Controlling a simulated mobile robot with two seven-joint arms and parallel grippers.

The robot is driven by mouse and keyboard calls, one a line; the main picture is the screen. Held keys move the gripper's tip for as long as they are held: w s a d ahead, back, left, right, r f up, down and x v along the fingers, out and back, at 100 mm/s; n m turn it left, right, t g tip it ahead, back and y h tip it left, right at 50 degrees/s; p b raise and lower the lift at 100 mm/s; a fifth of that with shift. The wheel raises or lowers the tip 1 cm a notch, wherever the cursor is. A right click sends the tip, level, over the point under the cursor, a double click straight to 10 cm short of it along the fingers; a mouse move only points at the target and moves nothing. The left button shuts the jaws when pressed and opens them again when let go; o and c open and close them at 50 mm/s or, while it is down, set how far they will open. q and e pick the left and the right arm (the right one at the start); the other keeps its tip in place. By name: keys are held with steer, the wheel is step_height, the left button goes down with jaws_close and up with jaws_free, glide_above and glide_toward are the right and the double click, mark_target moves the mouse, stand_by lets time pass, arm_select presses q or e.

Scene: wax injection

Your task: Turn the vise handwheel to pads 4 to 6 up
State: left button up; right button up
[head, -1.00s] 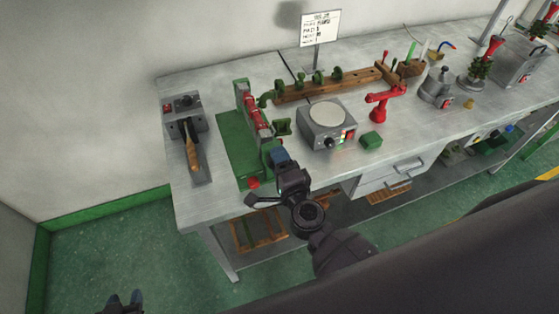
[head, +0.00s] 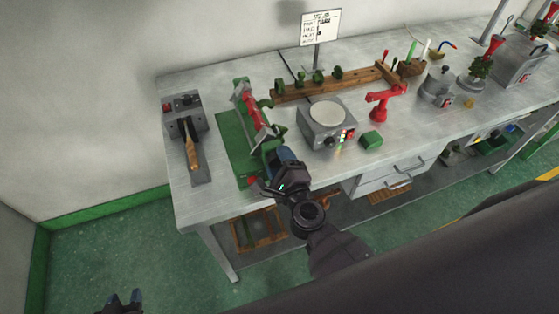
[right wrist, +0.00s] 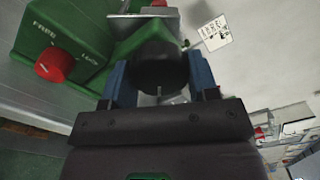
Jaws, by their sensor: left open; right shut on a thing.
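The green vise (head: 234,133) stands at the left part of the bench, with a red-and-grey bar (head: 252,110) between its uprights. Its dark round handwheel (right wrist: 162,66) sits between the blue fingers of my right gripper (right wrist: 160,85), which is shut on it. In the head view my right gripper (head: 279,163) is at the vise's front end and hides the wheel. A red knob (right wrist: 54,63) marked FREE on one side is beside it; the pointer's setting is hard to tell. Pad numbers are not readable. My left gripper (head: 125,300) is open and empty, low over the floor.
A grey device with a wooden-handled tool (head: 193,155) is at left. A wooden rack (head: 310,87) and sign (head: 320,27) are behind.

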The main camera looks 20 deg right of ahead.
steer(key=shift+f+m+b, duration=0.1)
steer(key=shift+m+b, duration=0.25)
steer(key=shift+m, duration=2.35)
arm_select(q)
steer(key=shift+w+f, duration=0.25)
arm_select(e)
steer(key=shift+a+m, duration=0.1)
steer(key=shift+m, duration=2.5)
steer(key=o, duration=0.9)
arm_select(q)
steer(key=shift+b, duration=0.3)
arm_select(e)
steer(key=shift+s, duration=0.1)
arm_select(q)
steer(key=shift+w+d+f+b, duration=0.1)
steer(key=shift+w+f+b, duration=0.15)
steer(key=shift+f+b, duration=0.45)
steer(key=shift+w+f+b, duration=0.25)
steer(key=shift+f+b, duration=0.1)
steer(key=shift+b, duration=0.55)
arm_select(e)
steer(key=shift+s, duration=5.35)
